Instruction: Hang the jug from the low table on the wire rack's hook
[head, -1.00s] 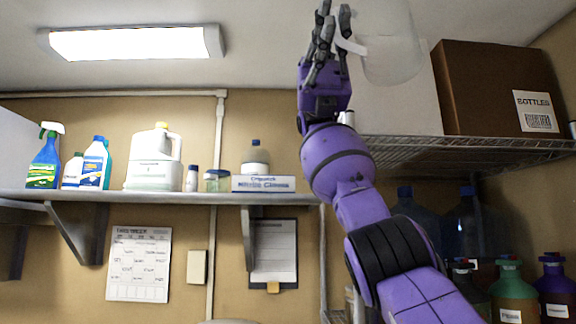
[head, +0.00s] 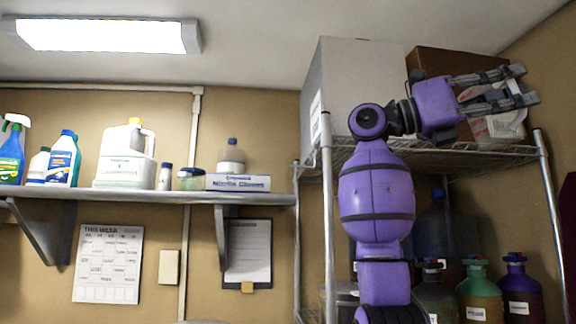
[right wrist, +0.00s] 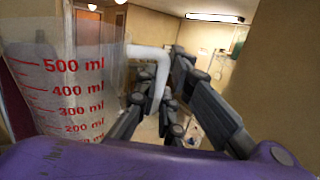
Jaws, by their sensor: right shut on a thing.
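The jug (head: 497,128) is clear, with a white handle. In the right wrist view the jug (right wrist: 70,95) shows red millilitre marks, and its handle (right wrist: 150,65) lies between the fingers. My right gripper (head: 525,85) is shut on the jug's handle and points right. It holds the jug near the right end of the wire rack (head: 537,150), in front of the brown box. The fingers partly cover the jug. I cannot make out the hook. The low table and my left gripper are not in view.
A white box (head: 350,75) and a brown box (head: 430,62) stand on the rack's top shelf. Several large bottles (head: 515,290) stand below it. A wall shelf (head: 150,196) with cleaning bottles is at the left. Open air lies between the shelf and the ceiling.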

